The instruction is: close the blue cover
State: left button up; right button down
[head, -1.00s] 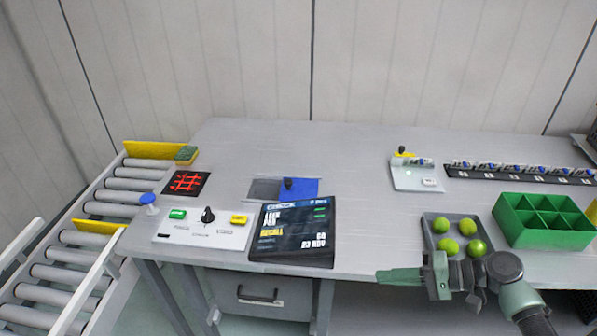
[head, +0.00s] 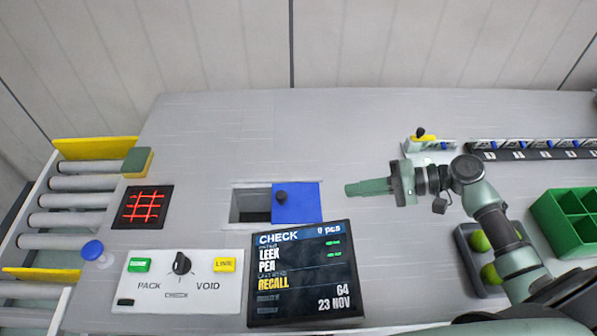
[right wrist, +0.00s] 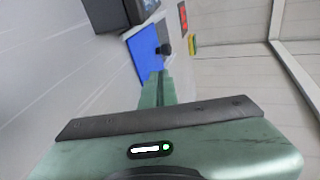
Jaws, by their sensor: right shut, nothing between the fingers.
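The blue cover (head: 304,204) lies flat on the table, with a dark knob (head: 281,197) near its left edge. Left of it is a dark rectangular opening (head: 250,205), which is uncovered. My right gripper (head: 348,190) is shut and empty. It points left, a little to the right of the cover and apart from the knob. My left gripper is not in view.
A dark screen (head: 305,275) stands in front of the cover. A white panel (head: 180,282) with buttons and a dial is at the front left. A green divided bin (head: 568,225) and a tray of green fruit (head: 480,262) are at the right. The table behind the cover is clear.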

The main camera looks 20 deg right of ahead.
aim_at(299, 204)
jog(key=shift+w+a+f, duration=0.1)
jog(key=shift+w+a, duration=0.15)
jog(key=shift+a, duration=0.4)
jog(key=p+x, duration=0.1)
jog(key=x, duration=0.2)
jog(key=shift+s+a+p, duration=0.15)
jog(key=shift+s+p, duration=0.05)
jog(key=shift+p, duration=0.1)
jog(key=p+x, duration=0.1)
jog(key=x, duration=0.4)
jog(key=p+x, duration=0.1)
jog(key=x, duration=0.1)
jog(key=shift+w+a+r+p, duration=0.25)
jog(key=shift+w+a+p, duration=0.05)
jog(key=shift+w+a, duration=0.1)
jog(key=shift+w+a+f, duration=0.1)
jog(key=shift+a, duration=0.2)
jog(key=shift+w+a+f, duration=0.1)
jog(key=shift+w+a, duration=0.05)
jog(key=shift+a, duration=0.1)
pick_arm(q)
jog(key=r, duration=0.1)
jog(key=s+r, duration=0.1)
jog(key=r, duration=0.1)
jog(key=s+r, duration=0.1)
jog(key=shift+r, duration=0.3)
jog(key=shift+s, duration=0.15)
pick_arm(e)
jog(key=shift+a, duration=0.1)
